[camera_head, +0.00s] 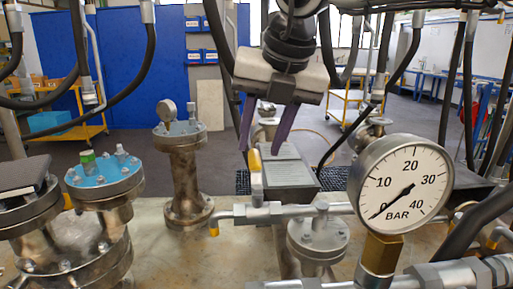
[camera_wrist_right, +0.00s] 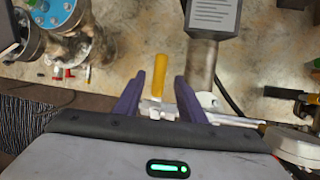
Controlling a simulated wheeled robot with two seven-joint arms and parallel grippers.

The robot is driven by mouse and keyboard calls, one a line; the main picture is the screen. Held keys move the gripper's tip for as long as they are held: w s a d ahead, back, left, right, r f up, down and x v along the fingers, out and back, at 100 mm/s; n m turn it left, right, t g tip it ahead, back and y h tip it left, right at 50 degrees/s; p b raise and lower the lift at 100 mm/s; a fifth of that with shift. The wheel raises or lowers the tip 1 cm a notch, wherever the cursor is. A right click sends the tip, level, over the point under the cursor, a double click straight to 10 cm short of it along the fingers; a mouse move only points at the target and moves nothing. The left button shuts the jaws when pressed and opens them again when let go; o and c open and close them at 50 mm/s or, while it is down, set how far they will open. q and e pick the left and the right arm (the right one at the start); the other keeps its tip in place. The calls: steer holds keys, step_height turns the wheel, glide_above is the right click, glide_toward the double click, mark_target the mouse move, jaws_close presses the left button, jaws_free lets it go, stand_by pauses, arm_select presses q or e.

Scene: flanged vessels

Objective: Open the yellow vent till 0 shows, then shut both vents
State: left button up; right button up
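The yellow vent handle (camera_head: 255,163) points up from its valve on the thin pipe in the head view. In the right wrist view the yellow handle (camera_wrist_right: 160,75) lies between the two purple fingers, with gaps on both sides. My right gripper (camera_head: 260,148) is open around it and holds nothing. The round gauge (camera_head: 402,184) is marked in BAR from 0 to 40, and its needle points at about 0. I cannot clearly make out a second vent handle. My left gripper is not in view.
Blue-topped vessel (camera_head: 104,173) and a dark-topped vessel (camera_head: 25,210) stand at left. A tall flanged column (camera_head: 186,170) stands behind. A grey labelled box (camera_head: 287,170) is behind the handle. Pipes and hanging black hoses crowd the right side.

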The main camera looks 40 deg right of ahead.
mark_target(256, 155)
steer(key=shift+x, duration=1.6)
steer(key=shift+c, duration=0.5)
jaws_close()
